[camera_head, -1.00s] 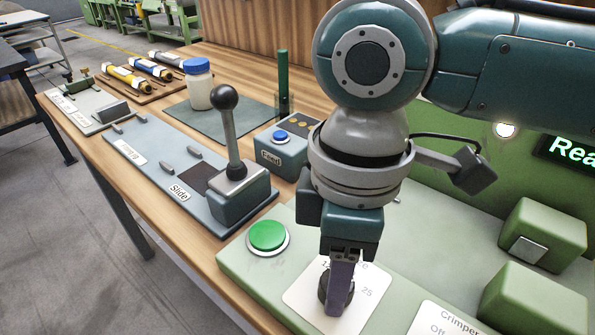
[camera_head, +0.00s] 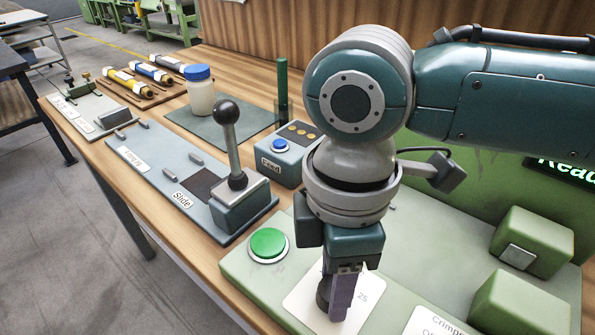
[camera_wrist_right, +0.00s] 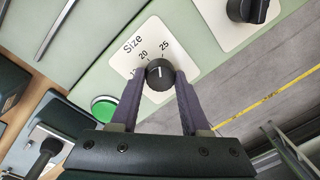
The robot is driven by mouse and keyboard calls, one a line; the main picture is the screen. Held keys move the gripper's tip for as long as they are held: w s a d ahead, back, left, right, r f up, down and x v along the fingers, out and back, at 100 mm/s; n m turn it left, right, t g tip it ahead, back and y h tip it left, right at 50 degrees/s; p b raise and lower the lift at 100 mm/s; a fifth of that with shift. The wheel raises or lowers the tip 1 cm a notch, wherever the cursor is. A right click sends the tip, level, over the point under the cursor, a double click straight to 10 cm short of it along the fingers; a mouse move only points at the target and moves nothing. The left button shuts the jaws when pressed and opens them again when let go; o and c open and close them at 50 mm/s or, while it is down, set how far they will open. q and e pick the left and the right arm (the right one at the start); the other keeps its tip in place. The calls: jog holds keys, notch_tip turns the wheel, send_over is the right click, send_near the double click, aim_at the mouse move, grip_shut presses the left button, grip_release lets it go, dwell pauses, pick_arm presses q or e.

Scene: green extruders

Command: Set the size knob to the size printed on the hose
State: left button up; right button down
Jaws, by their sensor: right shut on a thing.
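The dark size knob (camera_wrist_right: 160,74) sits on a white card marked Size with 20, 25 and a partly hidden lower number. My right gripper (camera_wrist_right: 158,88) is shut on the knob, one finger on each side. The knob's white mark points up in the right wrist view, close to the 25. In the head view the right gripper (camera_head: 341,297) points down over the card (camera_head: 305,300) and partly hides the knob (camera_head: 323,294). Several hoses, yellow (camera_head: 128,82), blue (camera_head: 150,71) and dark (camera_head: 166,62), lie on a rack; their print is too small to read. My left gripper is out of view.
A green button (camera_head: 268,244) is beside the card. A slide unit with an upright lever (camera_head: 231,140), a blue-button box (camera_head: 287,160) and a blue-lidded jar (camera_head: 200,93) stand further left. Green blocks (camera_head: 532,240) are right. A second dark knob (camera_wrist_right: 248,8) shows in the wrist view.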

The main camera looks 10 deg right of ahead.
aim_at(328, 286)
jog(key=n+p, duration=0.1)
jog(key=n, duration=0.2)
jog(key=shift+r+n+p, duration=0.1)
jog(key=shift+n+p, duration=0.65)
jog(key=shift+n, duration=1.25)
jog(key=shift+a, duration=0.1)
jog(key=shift+c, duration=1.9)
grip_release()
notch_tip(328, 286, up, 10)
jog(key=p, duration=0.1)
jog(key=shift+w, duration=0.25)
jog(key=shift+s+a, duration=0.1)
jog(key=shift+a, duration=0.05)
